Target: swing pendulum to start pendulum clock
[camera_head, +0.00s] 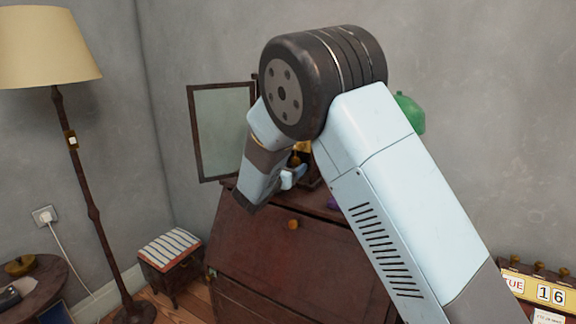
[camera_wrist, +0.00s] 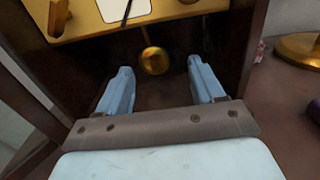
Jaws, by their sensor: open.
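The pendulum clock is a dark wooden case (camera_wrist: 247,48) with a gold face plate (camera_wrist: 85,22) in the wrist view. A round brass pendulum bob (camera_wrist: 154,60) hangs below the plate inside the dark case. My gripper (camera_wrist: 157,72) is open, with one blue finger on each side of the bob. The bob shows between the fingertips, and a gap is visible on both sides. I cannot tell its exact depth from the fingertips. In the head view my arm hides most of the clock; a bit of gold and dark wood (camera_head: 310,172) shows beside my gripper (camera_head: 292,176).
The clock stands on a dark wooden bureau (camera_head: 270,250). A framed mirror (camera_head: 222,130) stands at its left. A green object (camera_head: 409,113) is partly hidden behind my arm. A brass base (camera_wrist: 299,48) and a purple object (camera_wrist: 314,110) are right of the clock.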

